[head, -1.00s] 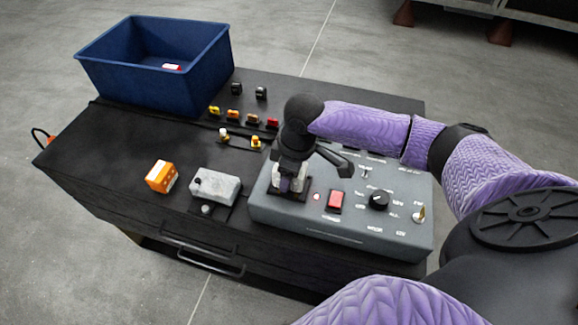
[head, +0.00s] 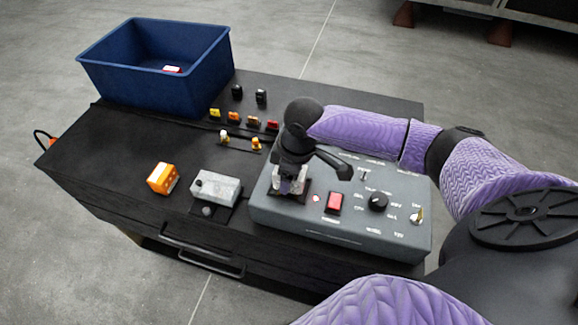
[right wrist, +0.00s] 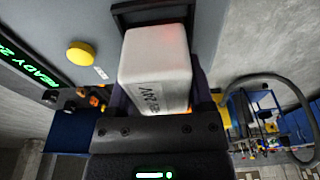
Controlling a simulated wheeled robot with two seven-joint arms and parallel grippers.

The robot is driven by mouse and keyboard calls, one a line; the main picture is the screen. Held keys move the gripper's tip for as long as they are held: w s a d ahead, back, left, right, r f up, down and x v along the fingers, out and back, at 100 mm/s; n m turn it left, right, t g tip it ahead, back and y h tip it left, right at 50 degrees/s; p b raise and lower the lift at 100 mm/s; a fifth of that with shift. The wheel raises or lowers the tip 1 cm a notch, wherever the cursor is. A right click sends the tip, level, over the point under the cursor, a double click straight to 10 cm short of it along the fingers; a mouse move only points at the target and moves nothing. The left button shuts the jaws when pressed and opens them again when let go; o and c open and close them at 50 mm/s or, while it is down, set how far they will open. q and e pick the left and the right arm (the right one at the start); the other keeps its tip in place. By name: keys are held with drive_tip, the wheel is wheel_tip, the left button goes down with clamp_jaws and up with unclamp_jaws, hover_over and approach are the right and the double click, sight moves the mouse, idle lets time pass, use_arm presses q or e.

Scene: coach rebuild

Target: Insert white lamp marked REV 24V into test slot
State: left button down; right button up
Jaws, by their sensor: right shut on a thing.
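The white lamp (right wrist: 155,62) is a pale block in the right wrist view, with dark lettering partly readable as 24V on its side. My right gripper (head: 290,180) points down over the left part of the grey tester (head: 340,232) and is shut on the lamp. The test slot (head: 303,196) is a dark frame on the tester's top. It also shows in the right wrist view (right wrist: 122,16), at the lamp's far end. I cannot tell how deep the lamp sits in it. My left gripper is out of view.
The tester carries a red switch (head: 334,202) and a black knob (head: 378,201). A grey block (head: 215,187) and an orange box (head: 162,178) stand left of it. Several small coloured lamps lie behind. A blue bin (head: 155,75) stands at the back left.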

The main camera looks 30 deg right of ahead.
drive_tip(key=shift+p, duration=0.5)
drive_tip(key=shift+f+b, duration=0.35)
drive_tip(key=shift+f, duration=0.25)
drive_tip(key=o, duration=1.1)
drive_tip(key=r+p, duration=0.3)
drive_tip(key=p, duration=0.1)
drive_tip(key=r+p, duration=0.4)
drive_tip(key=p, duration=0.1)
drive_tip(key=s+d+r+p, duration=0.1)
drive_tip(key=r+p, duration=0.3)
drive_tip(key=shift+s, duration=0.1)
drive_tip(key=shift+f, duration=0.1)
